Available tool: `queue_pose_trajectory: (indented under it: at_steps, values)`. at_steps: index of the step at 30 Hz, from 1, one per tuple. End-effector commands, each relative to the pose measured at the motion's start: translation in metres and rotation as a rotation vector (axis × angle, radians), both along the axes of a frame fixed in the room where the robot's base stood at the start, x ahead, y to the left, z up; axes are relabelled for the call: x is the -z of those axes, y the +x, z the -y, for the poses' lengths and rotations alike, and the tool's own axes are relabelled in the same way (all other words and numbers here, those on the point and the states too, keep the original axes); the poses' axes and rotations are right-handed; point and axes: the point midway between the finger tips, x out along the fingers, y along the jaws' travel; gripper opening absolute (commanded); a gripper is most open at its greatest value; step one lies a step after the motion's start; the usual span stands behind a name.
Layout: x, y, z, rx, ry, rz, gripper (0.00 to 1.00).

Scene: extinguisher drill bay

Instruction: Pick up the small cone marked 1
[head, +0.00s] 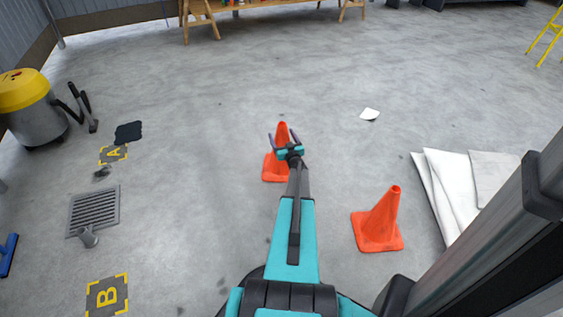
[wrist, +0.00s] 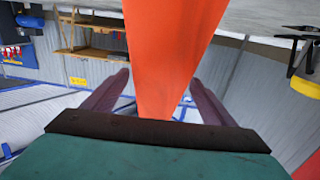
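Two orange cones stand upright on the grey floor. One cone (head: 272,168) is in the middle of the head view, partly hidden by my gripper (head: 282,134). The other cone (head: 380,222) stands nearer, to the right of my arm. No number shows on either cone. In the wrist view my gripper (wrist: 160,82) is open, its two fingers spread on either side of an orange cone (wrist: 168,40). A gap shows between the cone and each finger there, so it does not look gripped.
A floor drain (head: 94,209) and floor marks A (head: 113,153) and B (head: 107,295) lie left. White sheets (head: 452,190) lie at the right, a small white scrap (head: 369,114) farther back. The middle floor is mostly clear.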

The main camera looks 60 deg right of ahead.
Motion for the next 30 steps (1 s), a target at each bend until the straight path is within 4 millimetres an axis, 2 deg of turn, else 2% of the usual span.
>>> queue_pose_trajectory:
  at_steps: [1,2,13,23,30]
  values:
    - [0.0,0.0,0.0,0.0,0.0,0.0,0.71]
    - [0.0,0.0,0.0,0.0,0.0,0.0,0.66]
    - [0.0,0.0,0.0,-0.001,0.0,0.0,0.04]
    - [-0.003,0.001,0.0,-0.001,-0.001,0.002,0.04]
    - [-0.017,0.001,-0.001,-0.002,-0.003,0.002,0.04]
